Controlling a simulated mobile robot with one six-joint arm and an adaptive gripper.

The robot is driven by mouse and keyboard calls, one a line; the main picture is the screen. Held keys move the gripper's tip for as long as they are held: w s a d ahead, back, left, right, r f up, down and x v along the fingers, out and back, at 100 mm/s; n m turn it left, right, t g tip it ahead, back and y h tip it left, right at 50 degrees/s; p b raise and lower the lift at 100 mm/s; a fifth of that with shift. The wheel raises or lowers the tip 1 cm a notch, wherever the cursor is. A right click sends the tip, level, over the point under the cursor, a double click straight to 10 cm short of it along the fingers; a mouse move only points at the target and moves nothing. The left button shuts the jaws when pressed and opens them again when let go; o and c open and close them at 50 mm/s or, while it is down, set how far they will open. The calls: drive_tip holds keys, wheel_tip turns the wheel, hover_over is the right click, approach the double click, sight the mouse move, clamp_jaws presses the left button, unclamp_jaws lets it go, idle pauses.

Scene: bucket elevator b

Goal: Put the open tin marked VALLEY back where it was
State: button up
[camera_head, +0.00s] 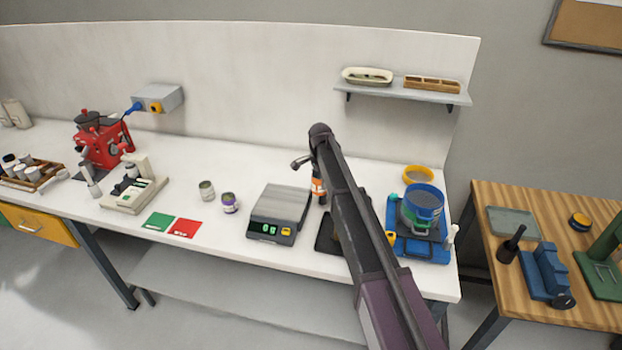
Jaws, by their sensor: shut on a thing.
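My gripper (320,196) points down beside the scale's right side, largely hidden behind my arm. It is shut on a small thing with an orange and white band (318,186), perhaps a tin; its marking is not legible. A tin with a pale green label (206,191) and a tin with a purple label (229,203) stand upright on the white bench, left of the scale. I cannot read VALLEY on any of them.
The scale (280,209) shows 0 g. Green (159,221) and red (187,228) cards lie left of it. A dark tray (328,238) is partly behind my arm. Bare bench lies behind the two tins.

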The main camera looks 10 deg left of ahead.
sight(319, 191)
drive_tip(key=shift+f+b, duration=2.55)
